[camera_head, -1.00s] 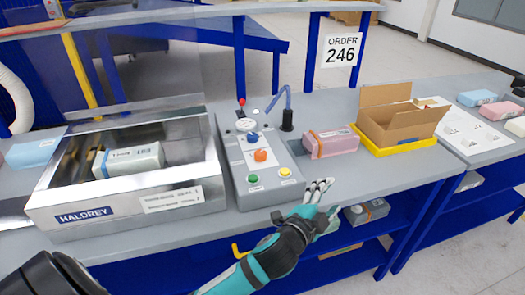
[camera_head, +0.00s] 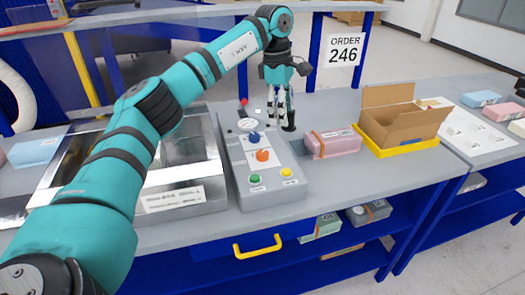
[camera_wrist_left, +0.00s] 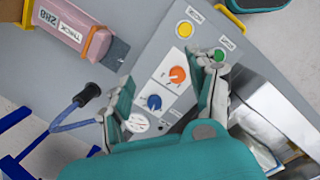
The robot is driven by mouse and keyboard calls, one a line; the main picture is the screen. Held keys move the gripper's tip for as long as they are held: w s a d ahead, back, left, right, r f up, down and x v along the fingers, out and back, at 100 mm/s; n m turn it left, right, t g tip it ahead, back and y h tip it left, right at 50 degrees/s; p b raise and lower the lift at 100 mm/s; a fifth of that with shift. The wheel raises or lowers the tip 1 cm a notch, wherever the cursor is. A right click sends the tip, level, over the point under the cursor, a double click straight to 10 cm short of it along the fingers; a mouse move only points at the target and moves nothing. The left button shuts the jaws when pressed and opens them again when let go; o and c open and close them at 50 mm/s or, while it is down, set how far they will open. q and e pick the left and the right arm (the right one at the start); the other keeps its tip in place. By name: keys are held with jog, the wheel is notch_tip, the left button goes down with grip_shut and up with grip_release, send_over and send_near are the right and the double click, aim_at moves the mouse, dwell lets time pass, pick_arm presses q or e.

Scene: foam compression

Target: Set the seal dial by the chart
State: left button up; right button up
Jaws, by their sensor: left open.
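A grey control box (camera_head: 275,190) stands on the bench with an orange dial (camera_head: 262,155), a blue dial (camera_head: 254,138), a round gauge (camera_head: 247,125), a green button (camera_head: 254,177) and a yellow button (camera_head: 286,172). In the wrist view the orange dial (camera_wrist_left: 177,74) and blue dial (camera_wrist_left: 154,102) show between my fingers. I cannot tell which is the seal dial. My left gripper (camera_head: 280,115) is open and empty, pointing down near the back of the box. In the wrist view its fingers (camera_wrist_left: 165,88) straddle the panel, apart from the dials. I cannot identify the chart. My right gripper is not in view.
A pink block (camera_head: 333,142) and an open carton (camera_head: 400,124) on a yellow tray are right of the box. The metal machine (camera_head: 180,196) at left is partly hidden by my arm. An "ORDER 246" sign (camera_head: 343,50) hangs behind.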

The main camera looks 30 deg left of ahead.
pick_arm(q)
notch_tip(320, 180, up, 3)
jog(key=y, duration=0.1)
send_over(263, 152)
jog(key=shift+g, duration=0.4)
notch_tip(263, 152, down, 17)
jog(key=p, duration=0.2)
jog(key=shift+s+f+p, duration=0.1)
jog(key=shift+s+p, duration=0.05)
jog(key=shift+p, duration=0.15)
jog(key=shift+c, duration=0.4)
jog(key=c, duration=1.1)
jog(key=shift+o, duration=0.2)
jog(key=shift+n, duration=0.3)
